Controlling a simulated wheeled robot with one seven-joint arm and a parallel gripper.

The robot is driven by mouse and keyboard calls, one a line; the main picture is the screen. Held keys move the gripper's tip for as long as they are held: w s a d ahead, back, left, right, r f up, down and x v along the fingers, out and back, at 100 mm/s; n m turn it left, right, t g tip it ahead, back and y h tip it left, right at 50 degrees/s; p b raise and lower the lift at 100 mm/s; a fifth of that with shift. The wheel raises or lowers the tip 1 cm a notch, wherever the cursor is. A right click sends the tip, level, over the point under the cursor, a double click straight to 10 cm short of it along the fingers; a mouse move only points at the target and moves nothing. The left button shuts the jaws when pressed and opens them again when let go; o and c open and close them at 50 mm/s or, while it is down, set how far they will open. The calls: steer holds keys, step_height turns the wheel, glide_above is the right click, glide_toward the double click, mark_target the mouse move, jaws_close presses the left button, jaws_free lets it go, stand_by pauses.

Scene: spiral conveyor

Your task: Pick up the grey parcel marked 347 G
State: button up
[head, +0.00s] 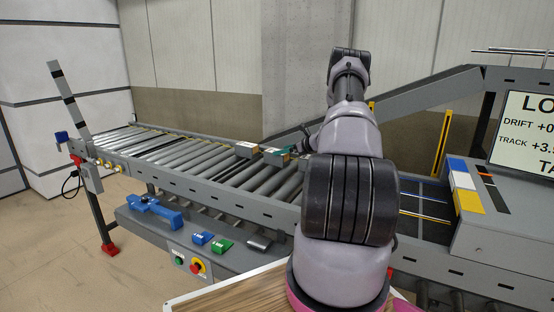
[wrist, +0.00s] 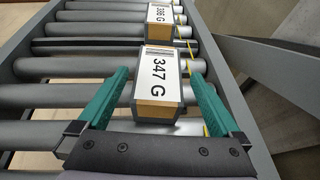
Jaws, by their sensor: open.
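The parcel marked 347 G (wrist: 158,80) lies on the conveyor rollers in the wrist view, with a white label on a grey top and brown cardboard at its ends. My gripper (wrist: 163,95) is open, with one green finger on each side of the parcel's near part. A gap shows between each finger and the parcel. In the head view the parcel (head: 275,155) sits on the rollers beside my gripper (head: 297,153), which my arm partly hides.
A second parcel, marked 396 G or similar (wrist: 168,20), lies farther along the rollers (wrist: 90,95). The grey side rail (wrist: 225,85) runs close to the right finger. A shelf (head: 150,215) in front holds a blue scanner-like tool (head: 155,211) and small boxes.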

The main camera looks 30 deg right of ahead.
steer(key=x, duration=0.4)
steer(key=shift+w+a+f, duration=0.15)
steer(key=shift+w+a, duration=0.05)
steer(key=shift+w, duration=0.05)
jaws_close()
